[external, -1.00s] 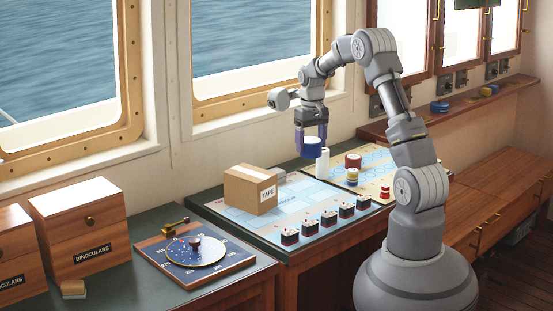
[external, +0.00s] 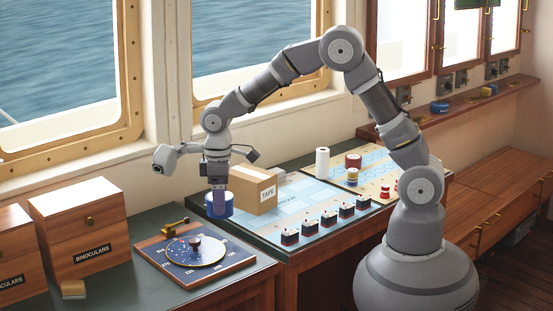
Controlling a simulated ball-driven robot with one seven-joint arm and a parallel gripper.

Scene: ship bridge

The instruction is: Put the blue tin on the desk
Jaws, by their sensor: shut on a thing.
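The blue tin (external: 212,211) is a short blue cylinder with a pale top, held in my gripper (external: 218,202). My gripper points down and is shut on it. The tin is just left of the cardboard box and above or at the left edge of the chart table; whether it touches anything below, I cannot tell. The dark green desk (external: 148,222) spreads to the left, with a clear patch between the wooden box and the chart table.
A cardboard box labelled TAPE (external: 250,190) stands close right of my gripper. A blue instrument board with a brass dial (external: 197,252) lies in front. A white roll (external: 322,162) stands farther right.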

